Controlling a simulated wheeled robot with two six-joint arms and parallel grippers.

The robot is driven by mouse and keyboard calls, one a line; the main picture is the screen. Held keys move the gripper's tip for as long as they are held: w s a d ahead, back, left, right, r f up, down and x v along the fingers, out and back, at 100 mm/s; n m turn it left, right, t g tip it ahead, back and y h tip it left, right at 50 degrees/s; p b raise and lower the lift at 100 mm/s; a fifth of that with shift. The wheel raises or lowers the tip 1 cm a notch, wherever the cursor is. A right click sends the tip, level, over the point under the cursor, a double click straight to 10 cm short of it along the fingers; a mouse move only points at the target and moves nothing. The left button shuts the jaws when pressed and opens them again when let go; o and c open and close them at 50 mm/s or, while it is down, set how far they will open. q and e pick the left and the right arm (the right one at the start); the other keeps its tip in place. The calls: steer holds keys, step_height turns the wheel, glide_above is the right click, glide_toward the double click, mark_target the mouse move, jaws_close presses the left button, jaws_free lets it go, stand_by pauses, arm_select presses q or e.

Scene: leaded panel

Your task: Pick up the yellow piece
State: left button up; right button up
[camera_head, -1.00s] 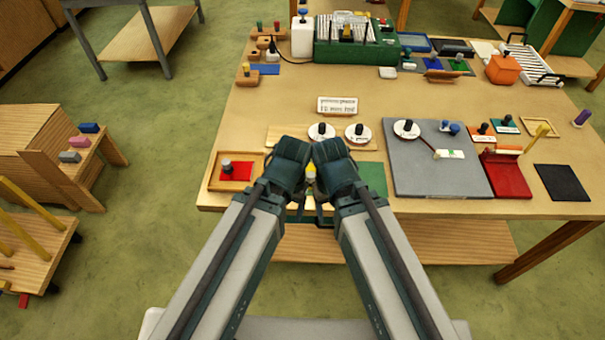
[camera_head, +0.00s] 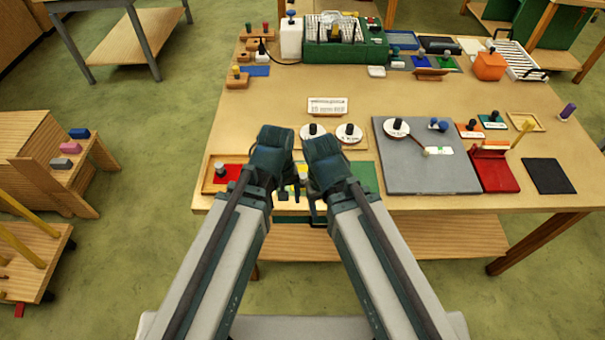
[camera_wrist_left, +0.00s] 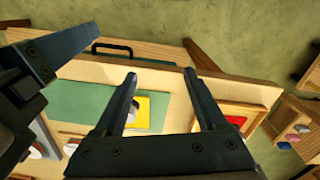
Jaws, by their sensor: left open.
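A wooden tray with a red piece (camera_head: 228,173) is left of my left gripper. White round labels with black knobs (camera_head: 348,134) stand behind. A grey board (camera_head: 430,170) and red box (camera_head: 497,172) lie to the right. The table middle is mostly clear.

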arm_select(q)
steer(key=w+d+r+n+t+h+p, duration=0.1)
steer(key=w+r+n+h+p, duration=0.3)
steer(key=n, duration=0.6)
steer(key=w+r+n+t, duration=0.1)
steer(key=w+r+n, duration=0.2)
steer(key=w+n, duration=0.5)
steer(key=n+b, duration=0.1)
steer(key=b, duration=0.7)
glide_above(302, 175)
steer(key=s+a, duration=0.1)
steer(key=shift+g, duration=0.3)
step_height(302, 175, down, 8)
steer(key=shift+a+f, duration=0.1)
steer(key=shift+d+f, duration=0.2)
steer(key=f+b, duration=0.4)
steer(key=shift+w+d+f, duration=0.2)
steer(key=shift+w+d, duration=0.05)
steer(key=shift+w, duration=0.15)
steer(key=shift+d+f+b, duration=0.25)
steer(key=shift+f+b, duration=0.2)
steer(key=shift+b, duration=0.2)
steer(key=shift+r, duration=0.15)
jaws_close()
